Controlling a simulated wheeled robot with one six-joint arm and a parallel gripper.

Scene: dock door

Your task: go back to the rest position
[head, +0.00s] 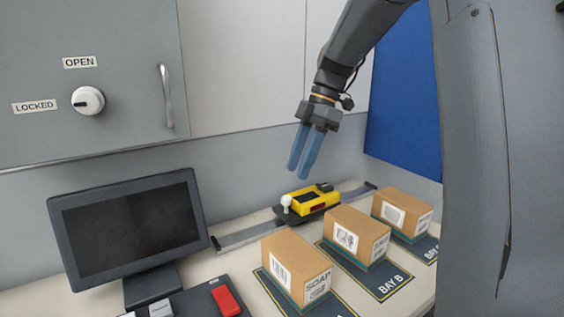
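My gripper (299,172) hangs from the arm at the upper middle, with its two blue fingers pointing down. The fingers are a little apart, with a narrow gap and nothing between them. They are in the air above and behind the yellow device (318,200), not touching it.
Three cardboard boxes, a front one (297,268), a middle one (357,236) and a back one (402,213), sit on dark bay mats. A monitor (128,225) stands at left, near a red object (227,300). A grey cabinet door (120,40) with knob (88,101) and handle (166,96) is upper left.

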